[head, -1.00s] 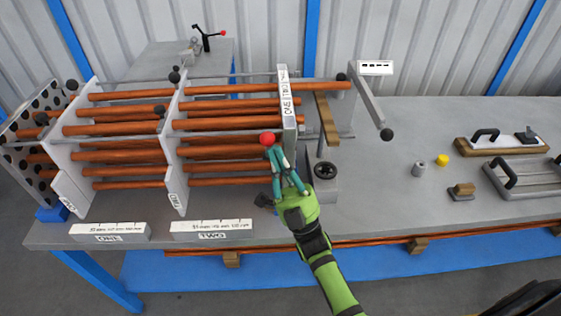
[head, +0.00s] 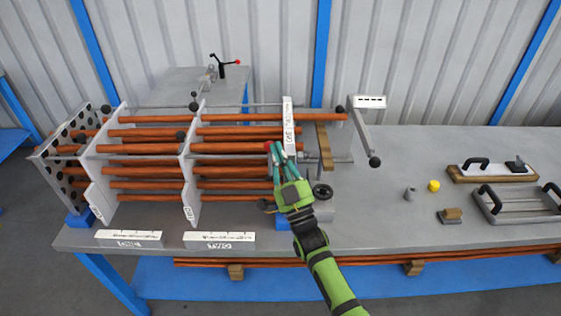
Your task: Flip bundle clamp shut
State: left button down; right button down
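The copper tube bundle (head: 150,160) lies across upright white plates on the bench. A red knob (head: 268,146), apparently the bundle clamp's handle end, shows beside the labelled end plate (head: 288,125). My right gripper (head: 277,152) reaches up from the front, its teal fingers at the bundle's right end, with the knob at the left fingertip. The fingers and hand hide the rest of the handle, and whether they grip it is unclear. A dark round part (head: 264,204) shows low to the left of the hand. My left gripper is out of view.
A second red-tipped clamp (head: 222,70) stands on the rear table. A lever with a black ball (head: 374,161) rises right of the bundle. Two white labelled blocks (head: 219,240) lie at the front edge.

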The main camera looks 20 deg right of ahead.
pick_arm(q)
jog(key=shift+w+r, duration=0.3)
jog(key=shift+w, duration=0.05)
pick_arm(e)
jog(key=shift+w+d+m+g+h, duration=0.2)
jog(key=shift+w+m+g+h, duration=0.35)
jog(key=shift+w, duration=0.65)
pick_arm(q)
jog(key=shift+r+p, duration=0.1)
jog(key=shift+p, duration=0.2)
pick_arm(e)
jog(key=shift+d, duration=0.1)
